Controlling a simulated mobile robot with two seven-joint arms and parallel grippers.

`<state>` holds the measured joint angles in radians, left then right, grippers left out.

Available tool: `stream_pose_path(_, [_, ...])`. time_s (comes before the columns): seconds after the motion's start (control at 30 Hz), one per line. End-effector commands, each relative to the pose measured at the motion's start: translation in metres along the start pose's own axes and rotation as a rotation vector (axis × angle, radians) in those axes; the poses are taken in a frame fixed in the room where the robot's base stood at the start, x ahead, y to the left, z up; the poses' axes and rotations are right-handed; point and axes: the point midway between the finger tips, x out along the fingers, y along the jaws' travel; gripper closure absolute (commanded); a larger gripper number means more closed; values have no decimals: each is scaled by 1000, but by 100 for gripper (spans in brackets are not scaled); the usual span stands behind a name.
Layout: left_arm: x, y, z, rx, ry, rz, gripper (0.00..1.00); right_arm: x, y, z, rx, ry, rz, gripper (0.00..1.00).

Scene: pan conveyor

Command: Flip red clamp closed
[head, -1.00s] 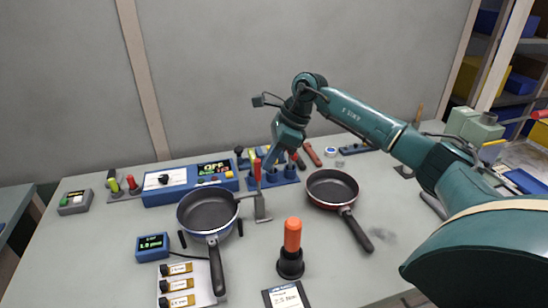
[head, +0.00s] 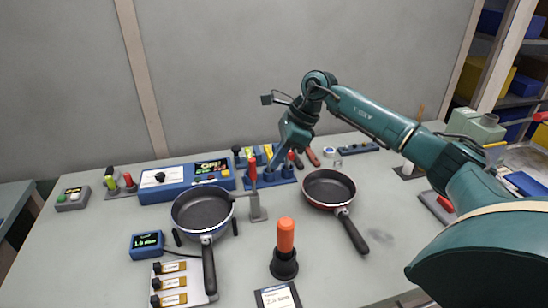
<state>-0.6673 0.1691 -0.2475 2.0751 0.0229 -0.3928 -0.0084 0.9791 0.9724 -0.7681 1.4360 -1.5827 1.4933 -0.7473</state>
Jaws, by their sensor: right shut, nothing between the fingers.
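The red clamp's handle (head: 253,169) stands upright above its grey metal base (head: 258,208), just right of the blue pan (head: 203,210). A thin grey bar runs from the clamp left to the pan's rim. My right gripper (head: 271,174) points down just right of and behind the red handle, in front of the blue rack. It is shut and holds nothing. A small gap seems to show between its tips and the handle; contact is hard to judge. My left gripper is out of view.
A red pan (head: 329,188) lies to the right. An orange-handled plunger-like tool (head: 285,247) stands in front. A blue control box (head: 187,181) and a blue rack (head: 274,184) line the back. A small display (head: 147,245) is front left. The table's right front is mostly clear.

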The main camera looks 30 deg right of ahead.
Motion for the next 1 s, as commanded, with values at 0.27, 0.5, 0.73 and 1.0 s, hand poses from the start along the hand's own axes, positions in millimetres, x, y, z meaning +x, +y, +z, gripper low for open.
stream_pose_path(0.27, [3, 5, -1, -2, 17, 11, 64, -58, 1, 10, 2, 3, -6, 100])
stream_pose_path(0.5, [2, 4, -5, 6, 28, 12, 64, -92, 3, 17, 4, 5, -3, 100])
stream_pose_path(0.73, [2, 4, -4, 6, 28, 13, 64, -99, 4, 18, 5, 7, -1, 100])
stream_pose_path(1.0, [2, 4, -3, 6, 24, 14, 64, -98, 4, 18, 5, 7, -1, 100])
